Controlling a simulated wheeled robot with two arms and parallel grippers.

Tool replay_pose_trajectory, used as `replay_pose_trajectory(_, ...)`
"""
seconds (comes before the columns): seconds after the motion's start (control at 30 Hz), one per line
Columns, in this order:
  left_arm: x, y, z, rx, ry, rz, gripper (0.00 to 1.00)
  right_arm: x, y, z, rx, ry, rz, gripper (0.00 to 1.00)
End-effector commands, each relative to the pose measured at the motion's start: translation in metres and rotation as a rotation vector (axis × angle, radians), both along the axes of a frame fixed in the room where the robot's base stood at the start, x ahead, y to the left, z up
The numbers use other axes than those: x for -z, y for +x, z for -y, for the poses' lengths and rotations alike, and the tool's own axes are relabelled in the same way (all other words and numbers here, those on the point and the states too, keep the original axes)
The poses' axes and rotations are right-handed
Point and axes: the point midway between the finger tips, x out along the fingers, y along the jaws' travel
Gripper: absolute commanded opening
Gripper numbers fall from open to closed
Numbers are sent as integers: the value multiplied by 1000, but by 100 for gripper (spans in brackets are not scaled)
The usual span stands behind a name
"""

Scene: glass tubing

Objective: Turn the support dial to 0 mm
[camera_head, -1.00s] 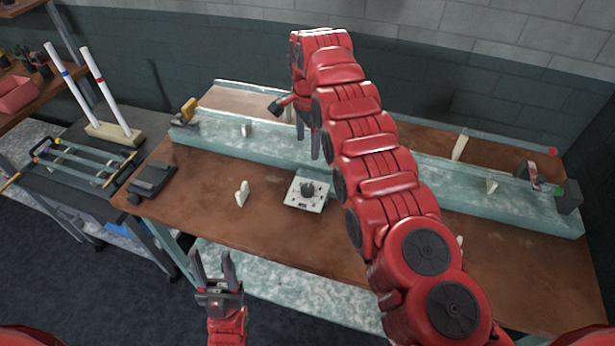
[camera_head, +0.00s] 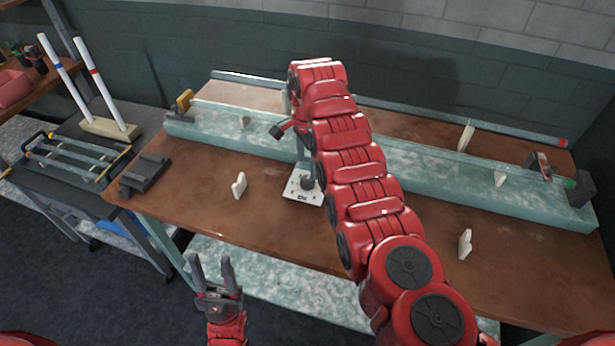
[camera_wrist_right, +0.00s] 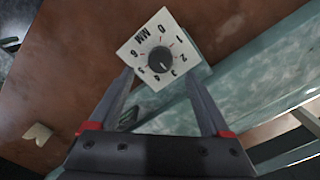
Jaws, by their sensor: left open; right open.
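The support dial is a white square plate (camera_head: 294,196) with a dark round knob (camera_head: 307,182) on the brown bench. In the right wrist view the plate (camera_wrist_right: 138,48) carries "MM", numbers from 0 upward and red ticks around the knob (camera_wrist_right: 160,60). I cannot make out clearly where the knob points. My right gripper (camera_head: 308,174) points down over the dial. In the wrist view its open fingers (camera_wrist_right: 157,78) lie on either side of the plate's lower part, with nothing between them gripped. My left gripper (camera_head: 210,260) is open and empty in front of the bench.
A long pale green rail (camera_head: 400,165) runs behind the dial. Cream supports stand at left (camera_head: 239,186) and right (camera_head: 465,243). A dark block (camera_head: 145,173) lies at the bench's left end. A cart (camera_head: 50,190) with glass tubes stands further left.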

Motion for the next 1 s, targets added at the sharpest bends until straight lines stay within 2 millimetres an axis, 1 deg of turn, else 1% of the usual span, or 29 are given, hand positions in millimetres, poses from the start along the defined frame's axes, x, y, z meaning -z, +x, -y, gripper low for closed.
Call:
replay_pose_trajectory(0.03,-8,0,0,0,0,0,50,9,-1,1,0,-2,-4,81)
replay_pose_trajectory(0.13,-15,0,0,0,0,0,50,32,-2,1,0,-1,-5,81)
replay_pose_trajectory(0.2,-4,0,0,0,0,0,50,47,0,0,1,1,-2,81)
replay_pose_trajectory(0.27,-3,0,0,0,0,-1,50,54,-1,1,1,0,-4,81)
replay_pose_trajectory(0.4,-1,0,0,0,0,-1,50,60,1,0,0,2,4,81)
replay_pose_trajectory(0.63,-2,0,0,0,0,-1,50,60,1,0,0,1,3,81)
replay_pose_trajectory(0.67,-2,0,0,0,0,-1,50,60,1,0,0,1,3,78)
replay_pose_trajectory(0.8,-2,0,0,0,0,0,50,60,1,0,0,1,3,53)
replay_pose_trajectory(0.97,-2,0,0,0,0,0,50,61,1,0,0,1,3,24)
replay_pose_trajectory(1.0,-2,0,0,0,0,-1,50,61,0,0,0,1,3,17)
